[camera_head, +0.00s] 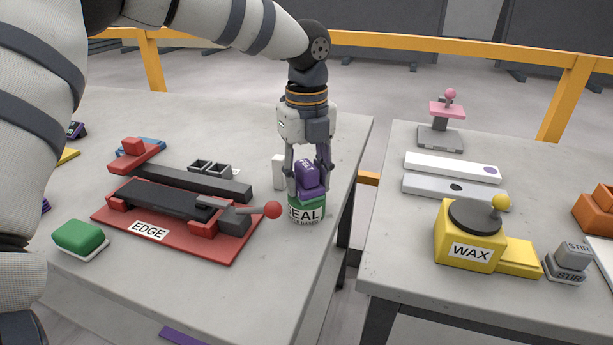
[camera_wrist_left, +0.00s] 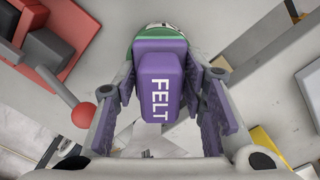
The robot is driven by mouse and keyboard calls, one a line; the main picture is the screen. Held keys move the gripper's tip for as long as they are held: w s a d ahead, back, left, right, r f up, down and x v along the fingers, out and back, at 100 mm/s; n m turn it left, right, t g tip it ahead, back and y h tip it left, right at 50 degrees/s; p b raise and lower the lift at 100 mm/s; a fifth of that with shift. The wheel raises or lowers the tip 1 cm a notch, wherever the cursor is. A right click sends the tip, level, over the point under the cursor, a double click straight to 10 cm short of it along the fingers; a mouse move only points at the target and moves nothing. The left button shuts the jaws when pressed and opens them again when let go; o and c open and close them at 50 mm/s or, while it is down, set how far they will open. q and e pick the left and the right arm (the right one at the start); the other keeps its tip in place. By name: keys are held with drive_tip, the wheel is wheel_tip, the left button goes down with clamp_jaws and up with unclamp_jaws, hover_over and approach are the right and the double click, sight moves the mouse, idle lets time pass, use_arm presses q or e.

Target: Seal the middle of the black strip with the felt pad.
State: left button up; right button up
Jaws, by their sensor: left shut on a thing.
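The purple felt pad (camera_head: 308,174), marked FELT, is between the fingers of my left gripper (camera_head: 308,186), which is shut on it. The pad also fills the middle of the left wrist view (camera_wrist_left: 160,80). It is directly over a green and white can (camera_head: 306,212) labelled SEAL; its underside is hidden, so I cannot tell whether it touches inside. The black strip (camera_head: 165,199) lies along the red fixture (camera_head: 188,247) labelled EDGE, left of the gripper, under a grey clamp (camera_head: 214,203) with a red ball handle (camera_head: 272,209). My right gripper is not in view.
A green block (camera_head: 79,236) lies at the front left. A white piece (camera_head: 279,172) stands beside the gripper. The right table, across a gap, holds a yellow WAX unit (camera_head: 470,251), grey STIR blocks (camera_head: 569,262) and two pale bars (camera_head: 452,169).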

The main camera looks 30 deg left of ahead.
sight(307, 165)
use_arm(q)
drive_tip(key=shift+r+p, duration=0.35)
drive_tip(key=shift+r, duration=3.15)
